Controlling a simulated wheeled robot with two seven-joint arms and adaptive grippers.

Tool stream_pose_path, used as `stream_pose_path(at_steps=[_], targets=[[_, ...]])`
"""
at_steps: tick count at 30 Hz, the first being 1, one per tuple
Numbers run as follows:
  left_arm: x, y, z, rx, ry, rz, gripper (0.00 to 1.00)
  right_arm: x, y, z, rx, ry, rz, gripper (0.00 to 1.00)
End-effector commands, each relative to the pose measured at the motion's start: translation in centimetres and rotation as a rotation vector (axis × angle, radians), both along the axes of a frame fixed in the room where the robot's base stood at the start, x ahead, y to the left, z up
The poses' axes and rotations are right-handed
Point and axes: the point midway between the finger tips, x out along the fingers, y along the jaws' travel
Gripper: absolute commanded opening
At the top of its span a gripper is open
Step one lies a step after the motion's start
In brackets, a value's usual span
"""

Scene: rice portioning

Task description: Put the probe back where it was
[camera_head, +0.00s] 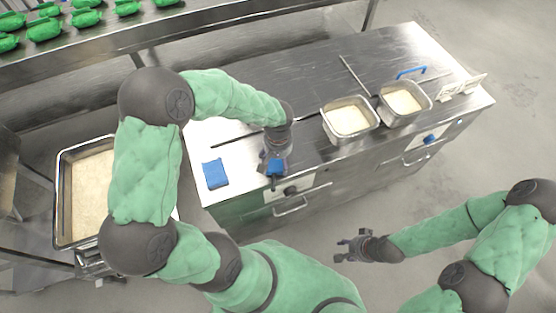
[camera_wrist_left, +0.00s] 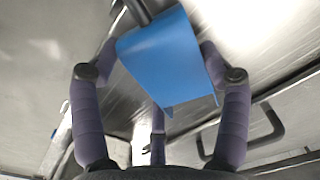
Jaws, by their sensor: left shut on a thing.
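My left gripper (camera_head: 275,170) is shut on a blue thing with a dark rod, apparently the probe (camera_head: 277,166), at the front edge of the steel counter. In the left wrist view the blue part of the probe (camera_wrist_left: 168,62) is between the fingers of my left gripper (camera_wrist_left: 162,75), and its dark rod runs off the top edge. Whether it touches the counter is unclear. A blue block (camera_head: 215,174) lies on the counter to the left of this gripper. My right gripper (camera_head: 347,248) is open and empty, away from the counter's front.
The steel counter (camera_head: 270,85) bears two steel pans of rice, a left one (camera_head: 334,137) and a right one (camera_head: 424,108). A blue handle (camera_head: 410,72) shows behind the right pan. A large rice tray (camera_head: 62,205) stands at left. Green packs (camera_head: 45,30) lie on a shelf behind.

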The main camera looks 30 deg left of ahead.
Motion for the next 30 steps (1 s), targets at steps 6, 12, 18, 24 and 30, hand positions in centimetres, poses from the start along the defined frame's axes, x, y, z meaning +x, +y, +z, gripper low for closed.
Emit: stream_pose_path(at_steps=[6,12,18,24,30], targets=[[0.1,0.0,-0.2,0.0,-0.003,0.001,0.44,0.0,0.0,-0.1,0.0,0.0,0.0,0.4],[0.1,0.0,-0.6,0.001,-0.002,0.001,0.79,0.0,0.0,-0.4,0.0,0.0,0.0,0.4],[0.1,0.0,-0.5,0.001,-0.002,0.001,1.0,0.0,0.0,-0.3,0.0,0.0,0.0,0.4],[0.1,0.0,-0.5,0.001,-0.002,0.001,1.0,0.0,0.0,-0.3,0.0,0.0,0.0,0.4],[0.1,0.0,0.4,0.001,-0.004,0.001,1.0,0.0,0.0,0.2,0.0,0.0,0.0,0.4]])
